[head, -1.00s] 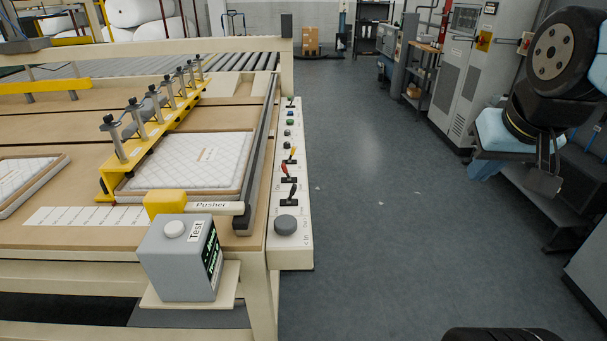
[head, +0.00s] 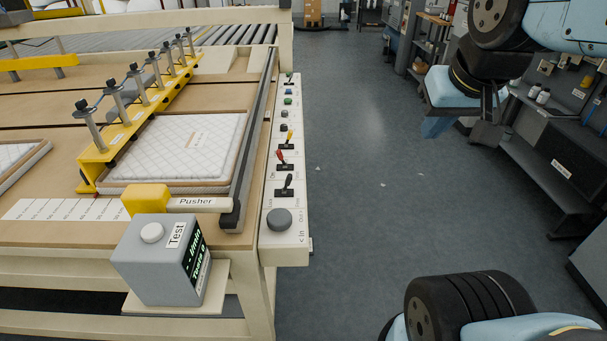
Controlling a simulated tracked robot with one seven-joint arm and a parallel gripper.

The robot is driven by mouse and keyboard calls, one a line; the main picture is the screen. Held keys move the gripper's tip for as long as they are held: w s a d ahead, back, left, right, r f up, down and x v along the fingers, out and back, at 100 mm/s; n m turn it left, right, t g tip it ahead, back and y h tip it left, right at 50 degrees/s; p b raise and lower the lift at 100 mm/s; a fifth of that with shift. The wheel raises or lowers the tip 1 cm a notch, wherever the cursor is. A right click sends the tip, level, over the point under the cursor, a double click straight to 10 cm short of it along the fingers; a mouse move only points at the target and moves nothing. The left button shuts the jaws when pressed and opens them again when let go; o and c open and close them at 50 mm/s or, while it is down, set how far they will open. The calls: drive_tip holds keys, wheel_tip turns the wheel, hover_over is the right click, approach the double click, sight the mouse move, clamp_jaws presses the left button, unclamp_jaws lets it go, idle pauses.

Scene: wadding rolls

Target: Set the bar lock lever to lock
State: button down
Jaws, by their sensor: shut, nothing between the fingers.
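A white control panel (head: 269,220) runs along the right edge of the table. It carries a black-handled lever (head: 288,183), a red-handled lever (head: 281,157) and a yellow-handled lever (head: 290,136). Their labels are too small to read, so I cannot tell which is the bar lock lever or its setting. My gripper (head: 487,130) is at the upper right, over the floor, well to the right of the panel and apart from the levers. It is shut and empty.
A large grey knob (head: 279,219) and several small buttons share the panel. A grey test box (head: 160,265) and the white pusher bar (head: 200,204) stand at the table's near corner. A dark workbench (head: 545,150) is at the right.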

drive_tip(key=w+a+f+g+y, duration=0.1)
drive_tip(key=w+a+f+y, duration=0.1)
drive_tip(key=w+f+y, duration=0.5)
drive_tip(key=w+a+f+g+y, duration=0.2)
drive_tip(key=w+f+y, duration=0.5)
drive_tip(key=f, duration=1.1)
drive_tip(key=w+a+f+g+y, duration=0.1)
drive_tip(key=w+a+f+y, duration=0.1)
drive_tip(key=w+f+y, duration=0.5)
drive_tip(key=shift+w+a+f+g+y, duration=0.2)
drive_tip(key=shift+w+f+g+y, duration=0.2)
drive_tip(key=shift+w+f, duration=1.95)
drive_tip(key=shift+s+a+f, duration=0.1)
drive_tip(key=shift+s+f, duration=0.3)
drive_tip(key=shift+s, duration=0.15)
approach(287, 184)
drive_tip(key=x, duration=0.3)
drive_tip(key=w+x, duration=0.1)
drive_tip(key=x, duration=0.1)
drive_tip(key=shift+a+r, duration=0.15)
drive_tip(key=shift+r, duration=0.35)
